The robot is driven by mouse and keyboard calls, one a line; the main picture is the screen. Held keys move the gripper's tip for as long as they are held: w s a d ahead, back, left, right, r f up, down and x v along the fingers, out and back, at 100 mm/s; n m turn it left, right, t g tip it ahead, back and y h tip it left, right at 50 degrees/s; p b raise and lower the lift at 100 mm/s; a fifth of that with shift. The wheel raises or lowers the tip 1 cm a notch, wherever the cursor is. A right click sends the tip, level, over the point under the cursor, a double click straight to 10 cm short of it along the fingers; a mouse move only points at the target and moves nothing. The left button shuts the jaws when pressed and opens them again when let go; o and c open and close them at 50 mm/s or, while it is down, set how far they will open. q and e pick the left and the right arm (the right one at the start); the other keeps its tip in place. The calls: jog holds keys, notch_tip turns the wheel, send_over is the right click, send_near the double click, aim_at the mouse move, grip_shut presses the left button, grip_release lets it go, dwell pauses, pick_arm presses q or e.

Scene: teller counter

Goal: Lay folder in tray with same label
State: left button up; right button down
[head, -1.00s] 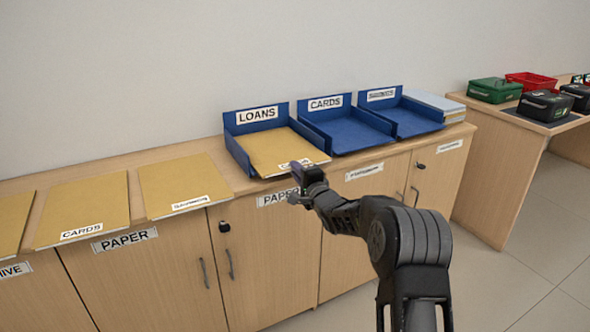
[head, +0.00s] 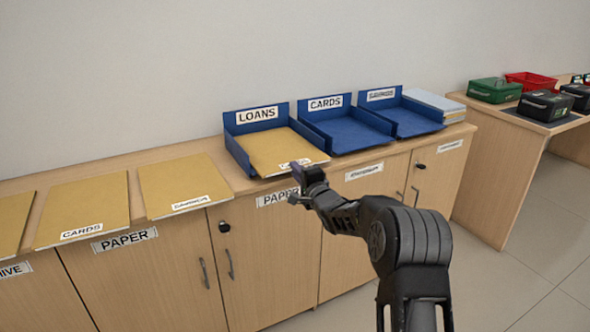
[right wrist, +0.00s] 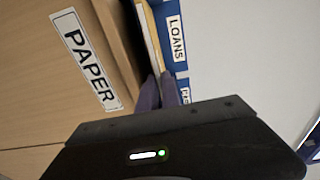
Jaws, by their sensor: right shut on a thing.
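A tan folder (head: 275,150) lies in the blue tray labelled LOANS (head: 240,157), its front edge at the tray's open front. The folder's own label is partly hidden by my right gripper (head: 303,170), which is shut on that front edge. In the right wrist view the fingers (right wrist: 160,92) meet the folder's edge (right wrist: 150,38) beside the LOANS sign (right wrist: 176,38). The blue tray labelled CARDS (head: 345,134) stands to its right, empty. My left gripper is out of view.
Other tan folders lie on the cabinet top at left: one labelled CARDS (head: 85,208), one with an unclear label (head: 183,184), one cut off (head: 12,225). A pale stack (head: 435,103) lies right of the trays. Cash boxes (head: 495,90) stand on a separate desk.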

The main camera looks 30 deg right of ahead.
jog(key=shift+r, duration=0.1)
notch_tip(320, 180, up, 2)
jog(key=shift+r+p, duration=0.25)
jog(key=shift+p, duration=0.55)
jog(key=s+r, duration=0.2)
jog(key=s, duration=0.5)
jog(key=s+a+r+p, duration=0.1)
jog(key=s+r, duration=0.2)
jog(key=s, duration=0.4)
